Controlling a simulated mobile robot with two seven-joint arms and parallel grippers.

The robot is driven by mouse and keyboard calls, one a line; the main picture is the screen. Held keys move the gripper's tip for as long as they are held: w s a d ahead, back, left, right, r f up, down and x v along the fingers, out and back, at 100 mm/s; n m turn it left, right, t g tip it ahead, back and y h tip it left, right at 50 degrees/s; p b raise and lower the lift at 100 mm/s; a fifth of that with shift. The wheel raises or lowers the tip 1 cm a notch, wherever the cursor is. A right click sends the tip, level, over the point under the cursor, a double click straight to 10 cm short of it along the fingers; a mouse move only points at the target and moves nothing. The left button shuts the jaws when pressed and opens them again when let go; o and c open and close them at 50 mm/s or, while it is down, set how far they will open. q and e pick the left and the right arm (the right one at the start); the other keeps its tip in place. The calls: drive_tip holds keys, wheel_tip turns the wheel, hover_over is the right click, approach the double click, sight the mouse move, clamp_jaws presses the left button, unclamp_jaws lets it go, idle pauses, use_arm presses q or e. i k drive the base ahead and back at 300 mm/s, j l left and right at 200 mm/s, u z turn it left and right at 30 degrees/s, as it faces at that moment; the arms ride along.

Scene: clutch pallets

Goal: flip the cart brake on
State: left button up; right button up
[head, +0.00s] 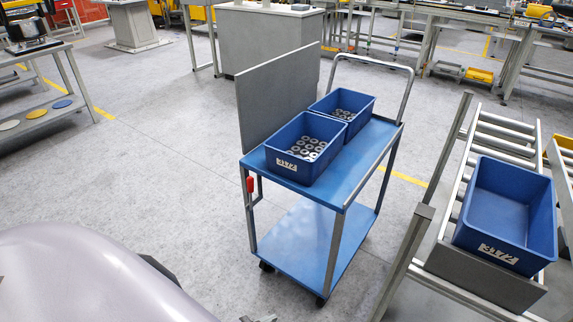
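The cart (300,245) has two blue decks on a grey metal frame and stands in the middle of the head view. A small red lever (250,184), which looks like the brake handle, sits on its near left post just below the top deck. The lever looks roughly upright; its exact setting is too small to tell. Neither of my grippers can be made out. A small grey and dark piece shows at the bottom edge below the cart, too cut off to identify. Nothing is touching the lever.
Two blue bins with metal rings, one near (293,170) and one far (358,104), stand on the top deck beside a grey upright panel (278,95). A roller conveyor with an empty blue bin (505,215) is at right. The floor left of the cart is clear.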

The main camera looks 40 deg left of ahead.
sight(249, 180)
drive_tip(key=i+j+u, duration=0.1)
drive_tip(key=j+u, duration=0.15)
drive_tip(key=j, duration=0.15)
drive_tip(key=i+j+u, duration=0.1)
drive_tip(key=j+u, duration=0.2)
drive_tip(key=i+j+u, duration=0.25)
drive_tip(key=j, duration=0.2)
drive_tip(key=i+j+u, duration=0.1)
drive_tip(key=j+u, duration=0.15)
drive_tip(key=i+j+u, duration=0.2)
drive_tip(key=u, duration=0.25)
drive_tip(key=i+j+u, duration=0.3)
drive_tip(key=u, duration=0.15)
drive_tip(key=i+j+u, duration=0.3)
drive_tip(key=i, duration=0.15)
drive_tip(key=i+u, duration=0.3)
drive_tip(key=i, duration=0.15)
drive_tip(key=i+z, duration=0.4)
drive_tip(key=i+j+z, duration=0.1)
drive_tip(key=i+z, duration=1.15)
drive_tip(key=z, duration=0.15)
drive_tip(key=i+l+z, duration=0.1)
drive_tip(key=i+z, duration=0.25)
drive_tip(key=i, duration=0.15)
drive_tip(key=i+z, duration=0.3)
drive_tip(key=i, duration=0.15)
